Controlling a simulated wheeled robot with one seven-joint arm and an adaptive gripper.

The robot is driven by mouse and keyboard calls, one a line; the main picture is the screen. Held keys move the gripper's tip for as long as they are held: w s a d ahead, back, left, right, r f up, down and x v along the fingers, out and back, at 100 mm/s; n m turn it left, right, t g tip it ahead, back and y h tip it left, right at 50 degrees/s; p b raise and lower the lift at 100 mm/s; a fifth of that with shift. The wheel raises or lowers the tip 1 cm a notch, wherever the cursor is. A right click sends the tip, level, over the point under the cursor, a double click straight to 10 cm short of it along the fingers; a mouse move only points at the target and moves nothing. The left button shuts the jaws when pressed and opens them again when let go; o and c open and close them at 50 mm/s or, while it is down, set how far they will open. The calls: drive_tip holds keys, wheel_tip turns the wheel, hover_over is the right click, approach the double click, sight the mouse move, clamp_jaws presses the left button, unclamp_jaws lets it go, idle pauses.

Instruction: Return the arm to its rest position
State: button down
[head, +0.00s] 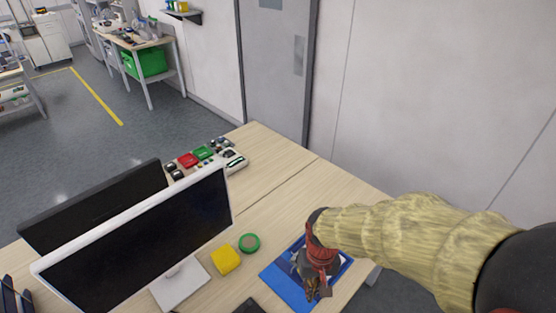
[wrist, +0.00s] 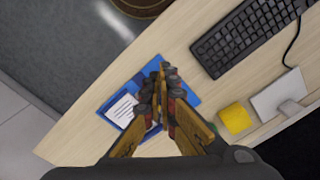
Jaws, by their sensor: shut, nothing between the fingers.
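My arm, in a yellowish fabric sleeve, comes in from the right in the head view. My gripper (head: 318,290) points down over a blue tray or folder (head: 283,283) on the light wooden desk. In the wrist view my gripper (wrist: 162,72) is shut with its fingertips together and nothing between them. The blue item (wrist: 185,92) lies below it, with a white label or paper (wrist: 122,109) on it. The gripper hides part of the blue item. The height of the fingers above it is hard to tell.
On the desk (head: 285,195) are a yellow block (head: 226,260), a green round item (head: 249,243), two monitors (head: 150,240) and a device with red and green parts (head: 203,153). A keyboard (wrist: 246,36) shows in the wrist view. A wall (head: 430,100) stands behind the desk.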

drive_tip(key=s+d+r+t+b, duration=0.1)
drive_tip(key=s+d+r+t, duration=0.2)
drive_tip(key=r, duration=0.7)
drive_tip(key=s+d+r+m+t+b, duration=0.1)
drive_tip(key=s+d+r+t, duration=0.2)
drive_tip(key=d+r, duration=0.4)
drive_tip(key=v, duration=0.3)
